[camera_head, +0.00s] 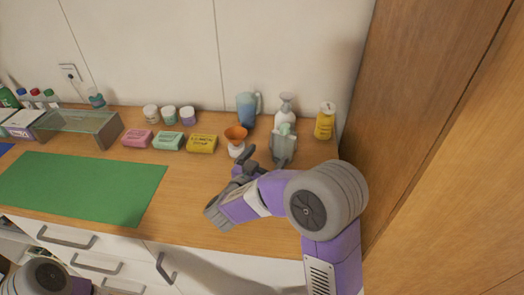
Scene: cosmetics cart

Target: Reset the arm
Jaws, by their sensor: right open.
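My right arm reaches in from the lower right over the wooden counter (185,215). My right gripper (246,162) has dark fingers, is open, and appears empty. It is just in front of a white stand with an orange cone-shaped top (235,134) and left of a grey-green pump bottle (283,147). I cannot tell whether it touches either one. A rounded part of my left arm shows at the lower left edge; the left gripper is out of view.
A yellow box (202,144), green box (168,141) and pink box (137,138) lie left of the gripper. Behind are jars (169,115), a blue pitcher (247,109) and a yellow bottle (325,121). A green mat (85,188) lies left; a wooden cabinet (430,130) bounds the right.

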